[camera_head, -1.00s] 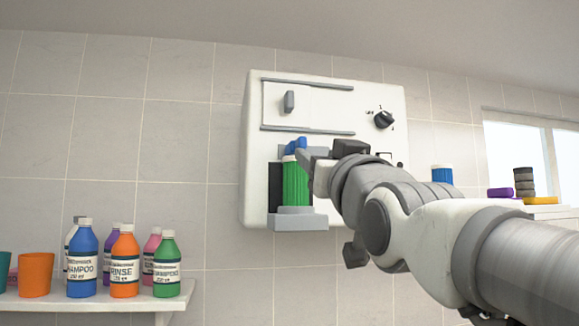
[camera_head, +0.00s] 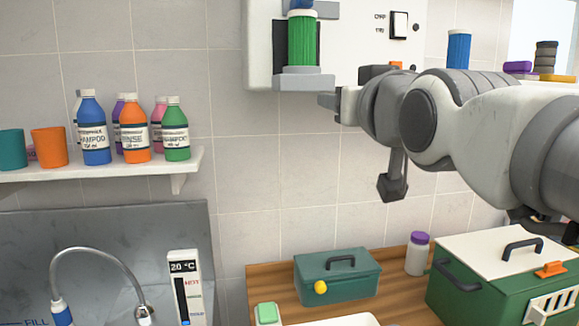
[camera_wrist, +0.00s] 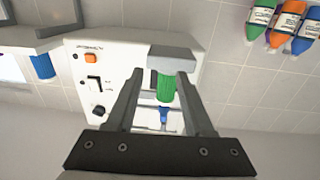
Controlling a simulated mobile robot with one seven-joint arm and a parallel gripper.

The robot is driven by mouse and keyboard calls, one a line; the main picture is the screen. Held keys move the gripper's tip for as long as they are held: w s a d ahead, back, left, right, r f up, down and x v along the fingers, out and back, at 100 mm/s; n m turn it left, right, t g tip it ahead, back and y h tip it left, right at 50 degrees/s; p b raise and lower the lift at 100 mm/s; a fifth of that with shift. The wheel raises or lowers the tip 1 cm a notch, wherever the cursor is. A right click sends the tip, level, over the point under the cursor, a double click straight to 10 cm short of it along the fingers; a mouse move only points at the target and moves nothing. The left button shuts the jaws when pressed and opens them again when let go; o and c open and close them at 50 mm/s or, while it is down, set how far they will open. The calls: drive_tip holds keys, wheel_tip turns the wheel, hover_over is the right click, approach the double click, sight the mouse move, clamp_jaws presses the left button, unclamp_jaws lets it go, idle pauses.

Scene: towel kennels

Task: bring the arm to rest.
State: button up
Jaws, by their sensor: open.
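My gripper (camera_head: 328,100) is in front of the tiled wall, below and right of the green ribbed cylinder on the white wall unit. In the wrist view my gripper (camera_wrist: 160,80) shows two fingers apart with nothing held between them. The green cylinder (camera_head: 302,40) sits on a grey ledge of the white wall unit (camera_head: 350,40). It also shows in the wrist view (camera_wrist: 166,87), beyond the fingers and apart from them. My arm reaches in from the right and hides part of the wall.
A shelf (camera_head: 95,172) on the left holds several bottles and cups. Below stand a teal box (camera_head: 337,285), a white jar with purple lid (camera_head: 417,255) and a green crate with a pale lid (camera_head: 490,285) on a wooden counter. A curved tap (camera_head: 95,255) rises at lower left.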

drive_tip(key=s+d+f+g+h, duration=0.1)
drive_tip(key=s+f+g, duration=0.3)
drive_tip(key=f, duration=0.6)
drive_tip(key=s+d+f+m+g+p, duration=0.1)
drive_tip(key=s+d+f+g, duration=0.2)
drive_tip(key=s+f, duration=0.4)
drive_tip(key=s+d+f+g+h+p, duration=0.1)
drive_tip(key=s+f+g, duration=0.4)
drive_tip(key=f, duration=0.8)
drive_tip(key=shift+s+d+f+m+h, duration=0.3)
drive_tip(key=shift+s+d+f+m, duration=0.1)
drive_tip(key=shift+d, duration=0.2)
